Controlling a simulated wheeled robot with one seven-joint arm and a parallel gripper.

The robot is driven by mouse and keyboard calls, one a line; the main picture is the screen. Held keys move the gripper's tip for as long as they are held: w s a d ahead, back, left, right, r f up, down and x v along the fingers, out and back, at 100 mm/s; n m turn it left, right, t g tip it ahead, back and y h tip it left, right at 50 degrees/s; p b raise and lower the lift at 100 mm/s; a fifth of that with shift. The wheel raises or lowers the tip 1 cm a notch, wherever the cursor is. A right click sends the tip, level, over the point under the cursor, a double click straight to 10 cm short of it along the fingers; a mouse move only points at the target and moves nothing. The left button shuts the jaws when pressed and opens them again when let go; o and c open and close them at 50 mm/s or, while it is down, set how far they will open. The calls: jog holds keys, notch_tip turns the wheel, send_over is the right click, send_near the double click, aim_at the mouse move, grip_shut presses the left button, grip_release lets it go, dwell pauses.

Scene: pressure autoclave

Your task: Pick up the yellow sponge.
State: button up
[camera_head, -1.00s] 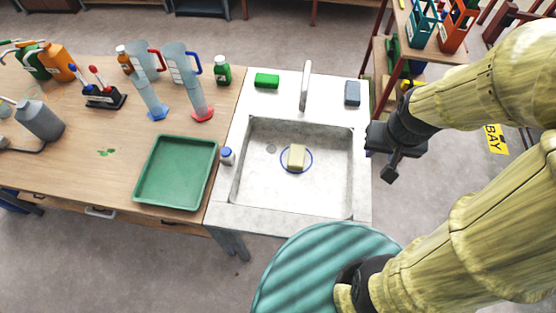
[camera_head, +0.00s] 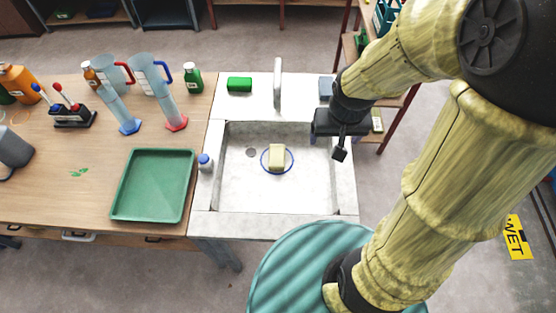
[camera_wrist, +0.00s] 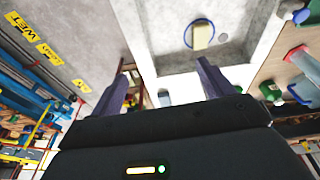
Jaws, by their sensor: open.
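The yellow sponge (camera_head: 277,157) is a pale yellow block in the sink basin (camera_head: 240,192). It sits within a blue-rimmed round shape (camera_head: 264,164) on the basin floor. In the wrist view the sponge (camera_wrist: 202,36) shows near the top, beyond my fingers. My gripper (camera_head: 338,145) is above the right edge of the sink, to the right of the sponge and apart from it. In the wrist view my gripper (camera_wrist: 165,85) has its two fingers spread wide, with nothing held between them.
A faucet (camera_head: 278,84) rises behind the basin, between a green sponge (camera_head: 240,84) and a grey-blue block (camera_head: 326,88). A small blue-capped bottle (camera_head: 205,162) stands at the sink's left rim. A green tray (camera_head: 117,208) and tall cylinders (camera_head: 120,108) stand on the wooden bench. A shelf is at the right.

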jog(key=w+a+f+b, duration=0.5)
jog(key=a+f+b, duration=0.1)
jog(key=f, duration=0.2)
jog(key=w+a+f+b, duration=0.5)
jog(key=a+f, duration=0.2)
jog(key=f, duration=0.1)
jog(key=shift+w+a+f+t+b, duration=0.25)
jog(key=shift+w+f+t+b, duration=0.05)
jog(key=shift+w+f+b, duration=0.1)
jog(key=b, duration=0.1)
send_over(277, 156)
jog(key=s, duration=0.2)
jog(key=f, duration=1.1)
jog(key=shift+w+f, duration=0.2)
jog(key=shift+f, duration=0.15)
jog(key=x, duration=0.5)
jog(key=shift+w+a+f, duration=0.1)
jog(key=shift+w, duration=0.1)
